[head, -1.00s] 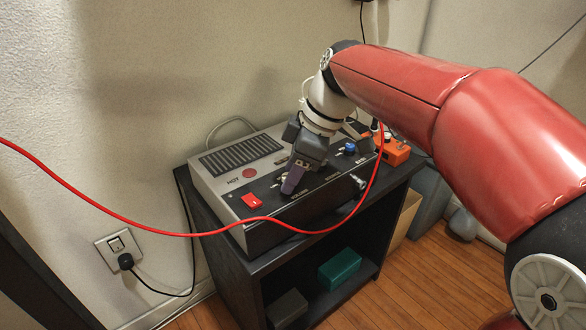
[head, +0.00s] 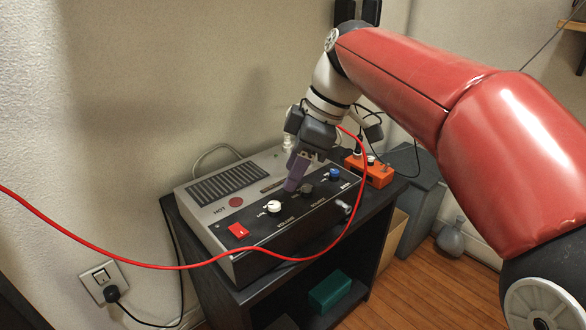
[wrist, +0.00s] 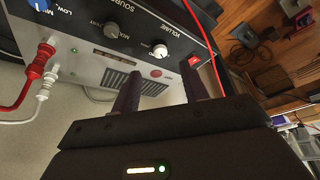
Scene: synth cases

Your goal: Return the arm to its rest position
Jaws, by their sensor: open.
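My red arm (head: 410,85) reaches in from the right in the head view. My gripper (head: 292,186) points down over the sloping front panel of a grey and black audio box (head: 262,245), just right of a white volume knob (head: 273,206). In the wrist view my gripper (wrist: 163,80) has its two dark purple fingers apart with nothing between them. The white knob (wrist: 160,51) shows beyond the fingers there. I cannot tell whether a fingertip touches the panel.
A red cable (head: 180,267) hangs across the box's front and rises past my gripper. An orange box (head: 370,171) stands behind it on the black shelf unit (head: 232,300). The wall is close behind. Plugged leads (wrist: 40,65) sit beside the panel in the wrist view.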

